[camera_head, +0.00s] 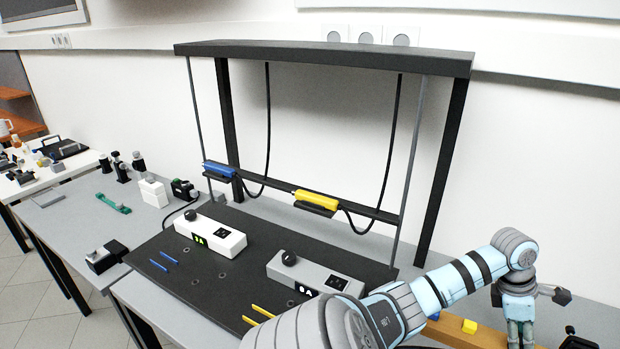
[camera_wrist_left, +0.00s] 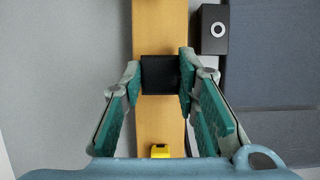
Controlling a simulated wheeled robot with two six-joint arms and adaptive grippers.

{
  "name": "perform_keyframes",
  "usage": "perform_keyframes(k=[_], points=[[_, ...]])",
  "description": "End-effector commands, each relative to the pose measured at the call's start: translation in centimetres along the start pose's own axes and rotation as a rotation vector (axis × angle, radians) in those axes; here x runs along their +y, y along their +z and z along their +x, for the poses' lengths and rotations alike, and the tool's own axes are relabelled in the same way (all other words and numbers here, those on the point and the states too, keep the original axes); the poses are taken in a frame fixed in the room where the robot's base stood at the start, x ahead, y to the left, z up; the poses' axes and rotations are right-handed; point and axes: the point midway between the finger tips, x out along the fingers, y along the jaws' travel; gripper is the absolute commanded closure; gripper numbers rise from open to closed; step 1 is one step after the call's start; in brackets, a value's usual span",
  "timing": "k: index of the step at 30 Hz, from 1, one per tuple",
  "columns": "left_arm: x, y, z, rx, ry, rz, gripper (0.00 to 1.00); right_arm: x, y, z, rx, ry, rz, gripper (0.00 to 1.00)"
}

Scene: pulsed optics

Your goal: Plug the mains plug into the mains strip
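In the left wrist view a square black block (camera_wrist_left: 160,75) lies between the fingertips of my left gripper (camera_wrist_left: 160,78), over a long wooden bar (camera_wrist_left: 158,120). Both fingertips appear to touch its sides. It may be the mains plug; no pins show. A thin dark line, perhaps a cable, runs along the bar's right side. In the head view the gripper (camera_head: 518,325) points down at the right end of the bar (camera_head: 445,333). I cannot surely tell the mains strip; a black box with a pale ring (camera_wrist_left: 212,30) stands right of the bar. My right gripper is not in view.
A dark board (camera_head: 200,280) carries a white box (camera_head: 210,237), a grey box (camera_head: 310,276), and blue and yellow rods. Behind it stands a black frame (camera_head: 325,50) with hanging cables and blue (camera_head: 219,169) and yellow (camera_head: 315,199) connectors. A yellow piece (camera_head: 470,326) sits on the bar.

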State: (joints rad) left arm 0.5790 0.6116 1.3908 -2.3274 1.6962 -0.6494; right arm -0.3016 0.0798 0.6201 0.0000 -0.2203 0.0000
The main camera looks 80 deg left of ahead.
Motion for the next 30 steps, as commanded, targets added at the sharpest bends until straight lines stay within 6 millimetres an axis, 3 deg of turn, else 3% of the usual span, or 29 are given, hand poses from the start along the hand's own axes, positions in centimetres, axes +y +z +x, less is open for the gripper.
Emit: perform_keyframes(k=[3,19,30], points=[[0.0,0.1,0.0,-0.002,0.002,0.000,1.00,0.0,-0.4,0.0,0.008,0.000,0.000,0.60],[0.0,0.6,-1.5,-0.001,0.002,0.000,1.00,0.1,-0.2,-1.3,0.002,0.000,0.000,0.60],[0.0,2.5,-6.0,-0.002,0.003,0.000,1.00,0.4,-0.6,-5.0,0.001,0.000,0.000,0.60]])
